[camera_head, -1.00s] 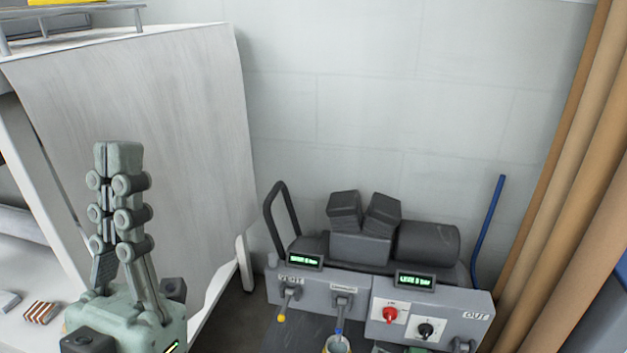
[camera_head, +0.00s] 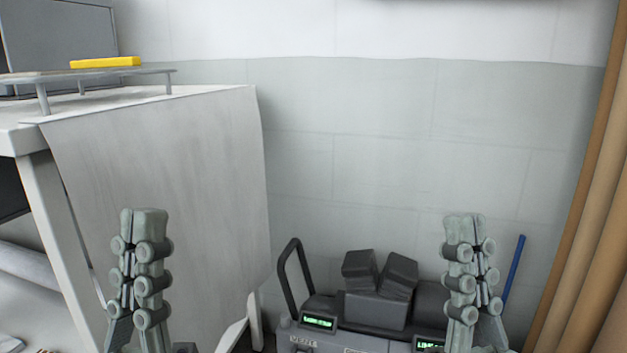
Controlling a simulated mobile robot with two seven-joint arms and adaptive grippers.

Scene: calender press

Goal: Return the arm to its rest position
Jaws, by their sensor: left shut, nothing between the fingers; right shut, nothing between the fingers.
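My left gripper (camera_head: 144,222) is grey-green and points upward at the lower left, in front of the white side panel of the table. Its fingers are together with nothing between them. My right gripper (camera_head: 464,226) points upward at the lower right, also with its fingers together and empty. It stands in front of the grey press machine (camera_head: 375,308) and hides part of that machine's right side. Neither gripper visibly holds anything.
The white table (camera_head: 160,150) stands at left, with a metal rack (camera_head: 110,73) and a yellow block (camera_head: 105,62) on top. A black hose or handle (camera_head: 284,275) and a blue rod (camera_head: 514,270) rise by the machine. A tan curtain (camera_head: 590,200) hangs at right.

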